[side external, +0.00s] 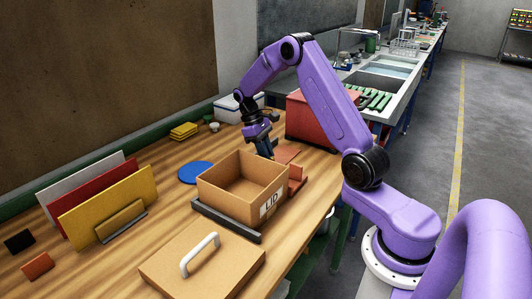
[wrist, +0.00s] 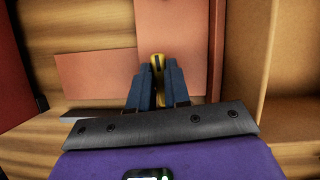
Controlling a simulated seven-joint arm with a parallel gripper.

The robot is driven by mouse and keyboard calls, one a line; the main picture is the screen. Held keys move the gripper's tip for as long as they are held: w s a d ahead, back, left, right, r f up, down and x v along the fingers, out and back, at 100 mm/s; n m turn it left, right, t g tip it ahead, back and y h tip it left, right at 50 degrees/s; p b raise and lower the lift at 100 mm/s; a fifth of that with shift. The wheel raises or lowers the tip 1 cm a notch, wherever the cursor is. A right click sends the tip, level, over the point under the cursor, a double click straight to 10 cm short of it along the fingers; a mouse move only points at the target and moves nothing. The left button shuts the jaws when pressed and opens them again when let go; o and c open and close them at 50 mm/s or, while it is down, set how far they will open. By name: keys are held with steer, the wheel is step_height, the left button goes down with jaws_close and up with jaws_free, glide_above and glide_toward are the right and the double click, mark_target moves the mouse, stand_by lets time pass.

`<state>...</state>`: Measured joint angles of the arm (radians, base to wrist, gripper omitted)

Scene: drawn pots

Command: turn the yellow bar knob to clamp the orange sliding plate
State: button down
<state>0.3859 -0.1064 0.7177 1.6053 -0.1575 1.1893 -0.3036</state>
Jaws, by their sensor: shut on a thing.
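The yellow bar knob (wrist: 157,62) shows in the wrist view between my two dark blue fingertips, standing over the orange plates. My gripper (wrist: 156,78) is shut on it. In the side view my gripper (side external: 267,155) points down behind the open cardboard box, and the knob is hidden there. Two flat orange pieces show in the wrist view: a taller one (wrist: 185,30) behind the knob and a lower one (wrist: 90,76) to its left. I cannot tell for certain which is the sliding plate. Orange pieces (side external: 287,153) also show beside my gripper in the side view.
The open cardboard box (side external: 238,190) stands close in front of my gripper; its wall (wrist: 285,70) is at right in the wrist view. A red box (side external: 312,118) stands behind. A blue disc (side external: 196,173) lies to the left. A handled lid (side external: 200,262) lies in front.

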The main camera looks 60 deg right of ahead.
stand_by(0.4)
steer(key=c, duration=1.1)
jaws_free()
steer(key=v, duration=1.7)
steer(key=shift+w+r, duration=0.1)
steer(key=shift+r, duration=0.05)
